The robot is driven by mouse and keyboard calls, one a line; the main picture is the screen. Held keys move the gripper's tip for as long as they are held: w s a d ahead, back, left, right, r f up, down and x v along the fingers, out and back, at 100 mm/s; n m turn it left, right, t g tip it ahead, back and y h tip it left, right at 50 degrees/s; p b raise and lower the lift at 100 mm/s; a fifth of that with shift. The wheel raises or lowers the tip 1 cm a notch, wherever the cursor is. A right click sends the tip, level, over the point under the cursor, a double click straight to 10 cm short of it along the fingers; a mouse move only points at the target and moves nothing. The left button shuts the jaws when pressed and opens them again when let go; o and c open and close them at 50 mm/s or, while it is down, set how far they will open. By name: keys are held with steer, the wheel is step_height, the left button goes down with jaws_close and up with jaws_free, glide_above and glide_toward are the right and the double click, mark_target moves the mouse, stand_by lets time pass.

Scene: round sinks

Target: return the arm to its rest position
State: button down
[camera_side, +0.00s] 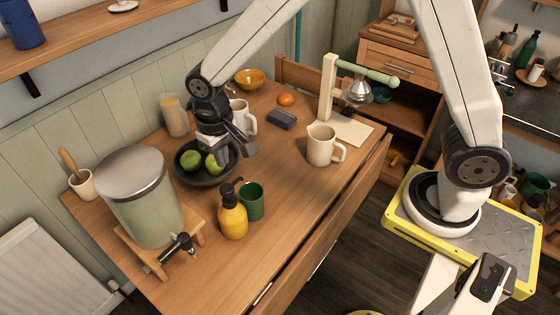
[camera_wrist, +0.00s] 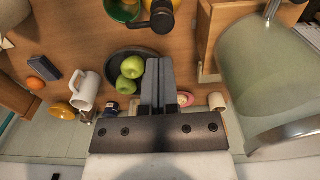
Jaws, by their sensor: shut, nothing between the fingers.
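My gripper (camera_side: 242,150) hangs over the wooden table, just above the right side of a dark bowl (camera_side: 186,178) that holds green apples (camera_side: 192,160). In the wrist view my gripper (camera_wrist: 157,62) has its two fingers together with nothing between them. The dark bowl (camera_wrist: 113,66) and the green apples (camera_wrist: 131,67) lie beside the fingers there. My arm reaches across from its yellow-edged base at the right. The side view does not show clearly whether the fingertips touch the bowl.
A yellow bottle (camera_side: 233,218) and green cup (camera_side: 251,202) stand in front of the bowl. A large dispenser (camera_side: 150,205) is at the left. The table's front right is clear.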

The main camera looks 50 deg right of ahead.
steer(key=s+d+r+t, duration=0.1)
steer(key=s+d+t, duration=0.1)
steer(key=s+d, duration=1)
steer(key=d, duration=0.2)
steer(key=shift+d+t, duration=0.3)
